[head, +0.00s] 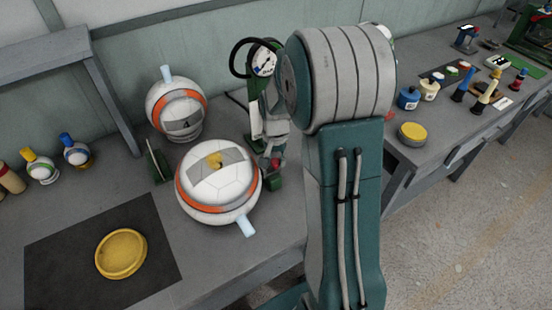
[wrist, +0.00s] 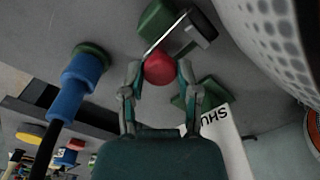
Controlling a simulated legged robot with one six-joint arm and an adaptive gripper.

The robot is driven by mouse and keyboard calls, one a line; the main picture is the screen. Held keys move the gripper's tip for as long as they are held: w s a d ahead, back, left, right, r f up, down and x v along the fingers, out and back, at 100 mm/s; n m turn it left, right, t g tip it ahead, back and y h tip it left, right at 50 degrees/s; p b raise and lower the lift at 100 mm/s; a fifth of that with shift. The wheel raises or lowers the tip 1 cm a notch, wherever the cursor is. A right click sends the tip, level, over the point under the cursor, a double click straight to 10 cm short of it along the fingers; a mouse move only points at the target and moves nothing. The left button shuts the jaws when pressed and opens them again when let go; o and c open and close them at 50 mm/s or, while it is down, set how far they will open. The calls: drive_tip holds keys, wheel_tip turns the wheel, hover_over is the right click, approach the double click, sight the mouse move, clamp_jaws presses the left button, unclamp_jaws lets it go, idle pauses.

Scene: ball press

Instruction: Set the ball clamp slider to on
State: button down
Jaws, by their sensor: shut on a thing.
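A round red knob (wrist: 159,68) sits between my two fingertips (wrist: 158,75) in the wrist view, and my gripper is shut on it. A thin metal lever and a green block (wrist: 158,20) are just beyond the knob. In the head view the red knob (head: 275,163) shows small beside the nearer white ball (head: 215,195), which has an orange band and a yellow top spot. My arm hides much of the area behind it. Which setting the slider is at cannot be told.
A second banded ball (head: 178,108) stands behind the nearer one. A yellow disc (head: 121,253) lies on a dark mat (head: 50,255) at front left. A gauge (head: 263,62) is near the wall. In the wrist view a blue part (wrist: 75,85) stands left of my gripper.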

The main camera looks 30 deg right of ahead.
sight(273, 162)
drive_tip(key=shift+a, duration=0.45)
drive_tip(key=shift+c, duration=1.7)
unclamp_jaws()
wheel_tip(273, 162, up, 12)
drive_tip(key=shift+f, duration=0.1)
drive_tip(key=s+a+r+n+t, duration=0.2)
drive_tip(key=s+a+r+n, duration=0.1)
drive_tip(key=s, duration=0.3)
drive_tip(key=s+a+r+n+t, duration=0.1)
drive_tip(key=s+a+r+n, duration=0.1)
drive_tip(key=s+a, duration=0.2)
drive_tip(key=s+a+r+n+t, duration=0.2)
drive_tip(key=s+a+r+n, duration=0.1)
drive_tip(key=s, duration=0.6)
drive_tip(key=shift+s+a+r+n+t, duration=0.2)
drive_tip(key=shift+a+r+n+t, duration=0.1)
drive_tip(key=shift+a, duration=0.45)
